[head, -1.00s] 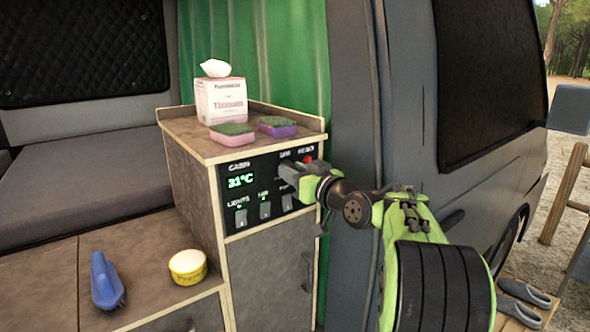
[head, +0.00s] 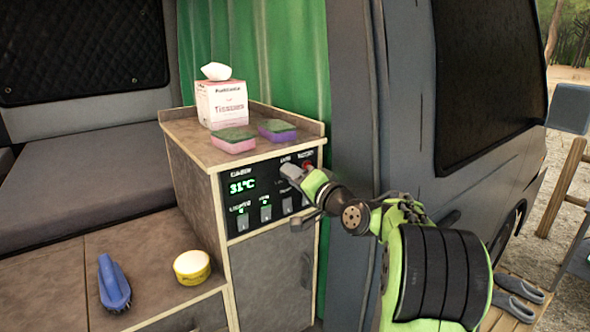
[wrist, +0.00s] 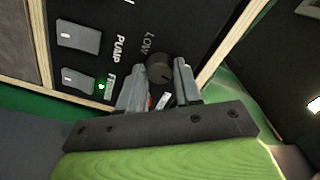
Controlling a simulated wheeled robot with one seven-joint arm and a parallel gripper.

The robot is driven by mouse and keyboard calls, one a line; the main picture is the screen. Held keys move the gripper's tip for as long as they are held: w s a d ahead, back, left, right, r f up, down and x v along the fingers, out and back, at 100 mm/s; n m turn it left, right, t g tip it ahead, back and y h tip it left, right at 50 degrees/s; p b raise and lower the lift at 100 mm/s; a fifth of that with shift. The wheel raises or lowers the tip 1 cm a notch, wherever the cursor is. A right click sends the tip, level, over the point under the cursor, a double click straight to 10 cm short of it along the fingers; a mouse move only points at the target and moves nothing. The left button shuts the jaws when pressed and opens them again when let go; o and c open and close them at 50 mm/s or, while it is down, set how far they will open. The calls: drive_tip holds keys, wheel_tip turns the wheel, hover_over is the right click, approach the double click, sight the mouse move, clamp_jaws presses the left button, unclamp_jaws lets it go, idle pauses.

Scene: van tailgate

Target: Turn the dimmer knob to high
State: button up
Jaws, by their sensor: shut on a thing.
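The dark round dimmer knob (wrist: 159,69) sits on the black control panel (head: 232,212), with the word LOW beside it in the wrist view. My gripper (wrist: 160,82) has one finger on each side of the knob and is shut on it. The knob's pointer mark and the HIGH label cannot be made out.
A tissue box (head: 222,104) and two sponges (head: 233,141) stand on the cabinet top. A blue brush (head: 114,284) and a yellow tub (head: 192,267) are at lower left.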

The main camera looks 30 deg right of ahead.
drive_tip(key=shift+r+m+p, duration=0.15)
drive_tip(key=shift+m+p, duration=2.95)
drive_tip(key=shift+m, duration=0.35)
drive_tip(key=shift+r+m+p, duration=0.15)
drive_tip(key=shift+m+p, duration=3)
drive_tip(key=shift+m, duration=0.35)
drive_tip(key=shift+r+m+p, duration=0.15)
drive_tip(key=shift+m+p, duration=2.95)
drive_tip(key=shift+m, duration=0.35)
drive_tip(key=shift+f, duration=0.1)
drive_tip(key=o, duration=1)
drive_tip(key=shift+f, duration=0.2)
drive_tip(key=shift+o, duration=0.2)
drive_tip(key=s+d+b, duration=0.2)
drive_tip(key=s+b, duration=0.2)
drive_tip(key=s, duration=1.1)
drive_tip(key=shift+s, duration=0.3)
